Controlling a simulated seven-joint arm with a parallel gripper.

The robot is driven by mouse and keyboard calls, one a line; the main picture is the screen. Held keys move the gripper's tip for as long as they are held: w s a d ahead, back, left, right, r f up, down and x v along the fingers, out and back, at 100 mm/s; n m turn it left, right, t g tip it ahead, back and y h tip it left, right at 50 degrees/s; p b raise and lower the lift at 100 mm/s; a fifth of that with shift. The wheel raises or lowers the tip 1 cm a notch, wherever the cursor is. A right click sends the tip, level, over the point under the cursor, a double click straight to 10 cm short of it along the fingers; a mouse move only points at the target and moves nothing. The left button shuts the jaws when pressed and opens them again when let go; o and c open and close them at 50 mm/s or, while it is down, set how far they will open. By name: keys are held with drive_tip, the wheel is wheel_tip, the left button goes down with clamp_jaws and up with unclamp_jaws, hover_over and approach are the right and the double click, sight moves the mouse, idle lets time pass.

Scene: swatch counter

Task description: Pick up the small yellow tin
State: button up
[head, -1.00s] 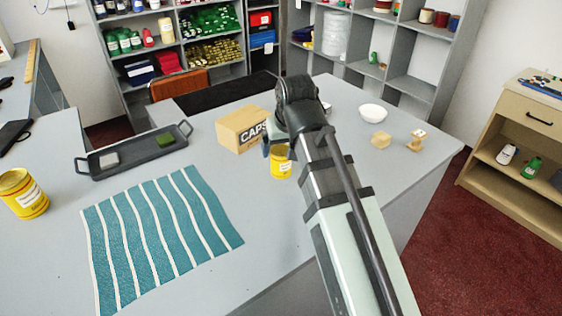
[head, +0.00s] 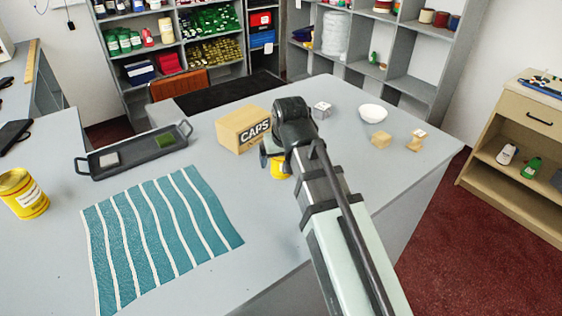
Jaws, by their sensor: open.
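The small yellow tin (head: 279,169) stands on the grey counter, just in front of the box marked CAPS. Its upper part is mostly hidden behind my gripper and wrist. My gripper (head: 269,157) is open and low over the tin, with a dark finger showing at the tin's left. I cannot tell whether the fingers touch the tin or how far down they reach around it. A larger yellow tin (head: 22,194) stands apart at the far left of the counter.
The cardboard CAPS box (head: 240,132) is close behind my gripper. A grey tray (head: 98,174) and a teal striped cloth (head: 160,235) lie to the left. A white bowl (head: 373,112), a small grey cube (head: 321,110) and wooden pieces (head: 381,139) stand to the right.

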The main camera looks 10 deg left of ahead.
drive_tip(key=shift+c, duration=0.2)
drive_tip(key=c, duration=1.2)
drive_tip(key=shift+r, duration=0.1)
